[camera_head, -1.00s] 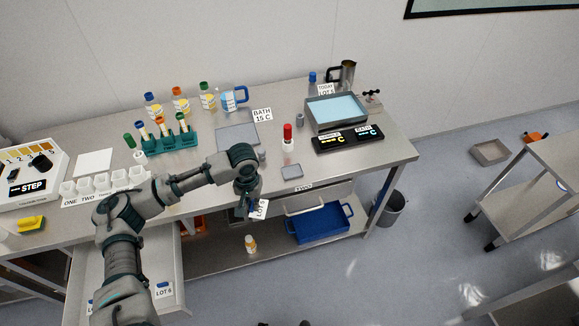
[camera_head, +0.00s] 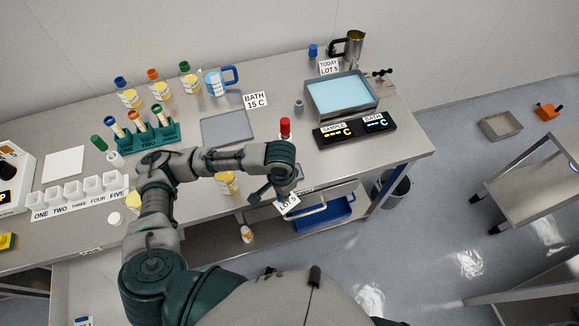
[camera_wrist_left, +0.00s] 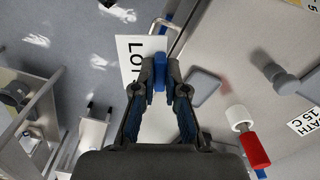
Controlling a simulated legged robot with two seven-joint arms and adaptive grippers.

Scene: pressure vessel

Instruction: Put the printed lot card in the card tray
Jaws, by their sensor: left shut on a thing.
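My left gripper (camera_head: 282,194) is shut on the blue clip of the white printed lot card (camera_head: 289,204), which reads LOT 5. It holds the card tilted in the air by the table's front edge, above the drawer handle. In the left wrist view the gripper (camera_wrist_left: 160,76) pinches the blue clip and the card (camera_wrist_left: 130,48) sticks out beyond the fingers, partly hidden by them. A small shallow grey tray (camera_wrist_left: 204,88), which looks like the card tray, lies on the table beside the fingers there. My right gripper is not in view.
A larger flat grey tray (camera_head: 228,127) lies further left. The water bath (camera_head: 342,113) and a black display (camera_head: 355,130) are at the right. A yellow-labelled bottle (camera_head: 228,182) is close to my forearm.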

